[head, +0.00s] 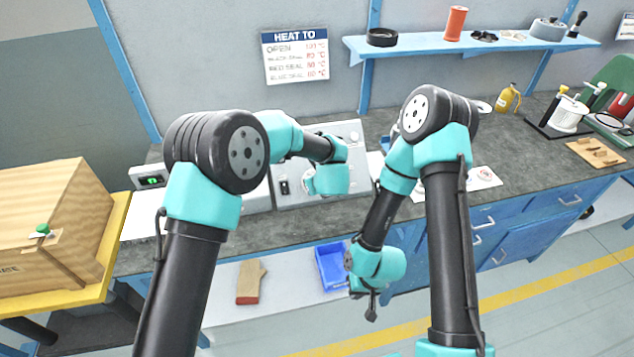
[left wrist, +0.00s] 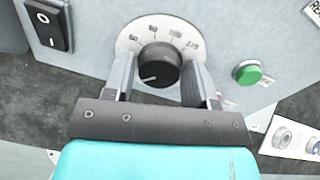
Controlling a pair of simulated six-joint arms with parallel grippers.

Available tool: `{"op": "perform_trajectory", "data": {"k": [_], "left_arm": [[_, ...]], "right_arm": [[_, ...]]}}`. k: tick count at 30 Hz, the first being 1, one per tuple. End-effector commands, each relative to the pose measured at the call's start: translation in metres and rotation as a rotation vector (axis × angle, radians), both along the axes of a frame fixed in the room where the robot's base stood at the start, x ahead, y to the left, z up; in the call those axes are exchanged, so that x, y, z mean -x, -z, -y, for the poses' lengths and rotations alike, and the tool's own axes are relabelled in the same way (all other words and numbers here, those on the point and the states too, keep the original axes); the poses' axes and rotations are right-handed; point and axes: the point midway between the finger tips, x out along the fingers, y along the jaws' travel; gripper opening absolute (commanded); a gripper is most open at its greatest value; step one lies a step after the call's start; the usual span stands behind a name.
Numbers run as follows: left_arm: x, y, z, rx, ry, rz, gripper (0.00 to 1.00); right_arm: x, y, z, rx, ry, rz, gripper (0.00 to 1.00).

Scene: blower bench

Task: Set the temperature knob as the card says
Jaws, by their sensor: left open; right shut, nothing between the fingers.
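The temperature knob (left wrist: 158,66) is black and round, on a pale dial with numbers in the left wrist view. Its white pointer line points to the lower left. My left gripper (left wrist: 161,70) is open, with one finger on each side of the knob; whether they touch it I cannot tell. In the head view my left wrist (head: 328,178) is in front of the grey blower unit (head: 295,190) and hides the knob. The card (head: 295,55), headed HEAT TO, hangs on the wall; its small temperature lines are blurred. My right gripper (head: 371,312) is shut and empty, pointing down before the bench.
A black rocker switch (left wrist: 46,25) is left of the dial, and a green button (left wrist: 248,73) is right of it. A wooden crate (head: 45,215) stands at the left. A blue bin (head: 330,264) is below the bench. A wall shelf (head: 480,44) holds several items.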

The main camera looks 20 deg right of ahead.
Motion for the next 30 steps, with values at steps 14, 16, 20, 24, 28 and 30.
{"op": "perform_trajectory", "data": {"k": [14,16,20,24,28,30], "left_arm": [[0.0004,-0.0001,0.0000,0.000,0.000,0.000,0.18],[0.0004,-0.0001,0.0000,0.000,0.000,-0.001,0.17],[0.0005,-0.0001,0.0000,-0.004,0.004,0.000,0.17],[0.0005,0.0000,-0.0001,-0.023,0.022,0.000,0.17],[0.0007,0.0000,-0.0002,-0.055,0.055,0.002,0.17],[0.0008,0.0001,-0.0002,-0.081,0.079,0.001,0.17]], "right_arm": [[0.0000,0.0000,0.0000,0.000,0.000,0.000,0.00],[0.0000,0.0000,0.0000,0.000,0.000,0.000,0.00],[0.0000,0.0000,0.0000,0.000,0.000,0.000,0.00],[0.0000,0.0000,0.0000,0.000,0.000,0.000,0.00],[0.0000,0.0000,0.0000,0.000,0.000,0.000,0.00],[0.0000,0.0000,0.0000,0.000,0.000,0.000,0.00]]}}
